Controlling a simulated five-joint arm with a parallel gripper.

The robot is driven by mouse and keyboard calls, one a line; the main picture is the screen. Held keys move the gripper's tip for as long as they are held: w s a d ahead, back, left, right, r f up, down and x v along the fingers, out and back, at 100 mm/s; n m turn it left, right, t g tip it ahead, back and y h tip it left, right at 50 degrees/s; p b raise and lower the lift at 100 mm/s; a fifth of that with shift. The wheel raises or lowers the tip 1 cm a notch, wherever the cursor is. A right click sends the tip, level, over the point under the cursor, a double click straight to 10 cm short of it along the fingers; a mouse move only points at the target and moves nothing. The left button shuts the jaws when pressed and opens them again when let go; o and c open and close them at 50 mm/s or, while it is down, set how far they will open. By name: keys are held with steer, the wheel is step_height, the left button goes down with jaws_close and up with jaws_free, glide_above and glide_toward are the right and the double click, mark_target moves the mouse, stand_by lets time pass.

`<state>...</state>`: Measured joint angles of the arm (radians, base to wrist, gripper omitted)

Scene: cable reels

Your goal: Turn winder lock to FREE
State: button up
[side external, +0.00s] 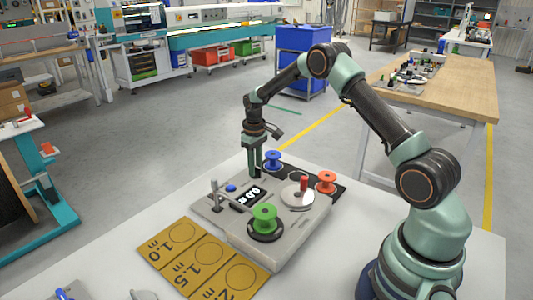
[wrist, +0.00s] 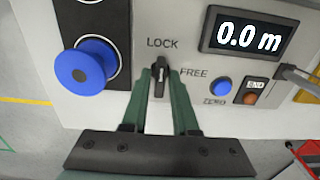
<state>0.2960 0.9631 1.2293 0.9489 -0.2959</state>
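The winder lock is a small black knob (wrist: 160,83) on the grey winder panel. In the wrist view its pointer stands upward, towards the word LOCK; the word FREE is to its right. My gripper (wrist: 161,74) has its two green fingers reaching down on either side of the knob, with a gap between them. The tips are very close to the knob, but I cannot tell if they touch it. In the side external view my gripper (side external: 255,176) points down at the back edge of the winder (side external: 280,245), and the knob is hidden there.
A display (wrist: 246,32) reads 0.0 m, with a blue ZERO button (wrist: 221,88) and an END button (wrist: 250,97) below. A blue reel (side external: 273,160) stands close to my gripper. A red reel (side external: 326,183) and a green reel (side external: 265,218) are also there.

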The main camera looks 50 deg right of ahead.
jaws_close()
steer(key=m, duration=0.9)
steer(key=shift+m, duration=1.5)
steer(key=shift+m, duration=1.1)
steer(key=m, duration=0.4)
steer(key=shift+o, duration=2.2)
jaws_free()
